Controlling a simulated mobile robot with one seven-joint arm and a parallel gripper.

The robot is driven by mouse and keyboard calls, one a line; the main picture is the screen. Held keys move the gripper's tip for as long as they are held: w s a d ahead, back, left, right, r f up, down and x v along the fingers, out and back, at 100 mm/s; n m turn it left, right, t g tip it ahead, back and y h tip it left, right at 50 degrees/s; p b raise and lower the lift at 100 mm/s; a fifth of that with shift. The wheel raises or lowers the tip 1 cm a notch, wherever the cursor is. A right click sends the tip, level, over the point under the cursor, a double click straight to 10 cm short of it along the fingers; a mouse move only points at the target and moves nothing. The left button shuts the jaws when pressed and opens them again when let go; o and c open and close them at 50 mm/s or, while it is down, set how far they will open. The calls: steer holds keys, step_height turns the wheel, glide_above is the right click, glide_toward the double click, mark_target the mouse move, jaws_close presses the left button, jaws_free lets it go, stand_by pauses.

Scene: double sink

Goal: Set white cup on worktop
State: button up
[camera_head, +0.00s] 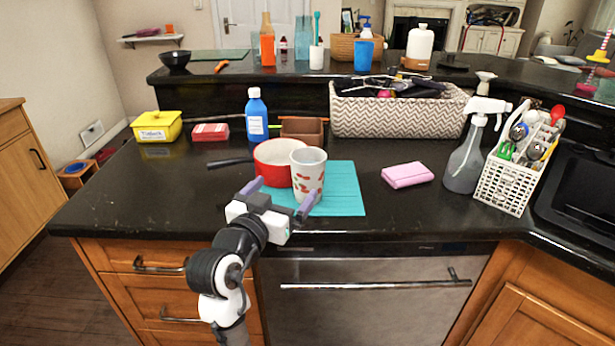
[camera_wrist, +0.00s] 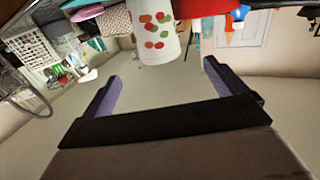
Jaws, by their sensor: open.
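The white cup (camera_head: 308,172), patterned with red and green spots, stands upright at the front of a teal mat (camera_head: 344,190) on the dark worktop (camera_head: 130,195). Whether a finger touches the cup, I cannot tell.
A pink cloth (camera_head: 407,175) lies right of the mat, with bare worktop around it. A spray bottle (camera_head: 466,160) and a utensil basket (camera_head: 508,180) stand further right. A blue bottle (camera_head: 256,115) and a patterned basket (camera_head: 395,117) stand behind.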

mark_target(300, 169)
steer(key=p+x, duration=0.2)
steer(key=x, duration=0.5)
steer(key=shift+w+d+r, duration=0.1)
steer(key=shift+w+r, duration=0.05)
steer(key=shift+w, duration=0.15)
steer(key=p+x, duration=0.2)
steer(key=x, duration=0.2)
steer(key=shift+d+r, duration=0.15)
steer(key=shift+d, duration=0.05)
steer(key=shift+w+d, duration=0.15)
steer(key=shift+w, duration=0.3)
steer(key=c, duration=1.4)
steer(key=shift+c, duration=0.9)
steer(key=shift+r, duration=0.1)
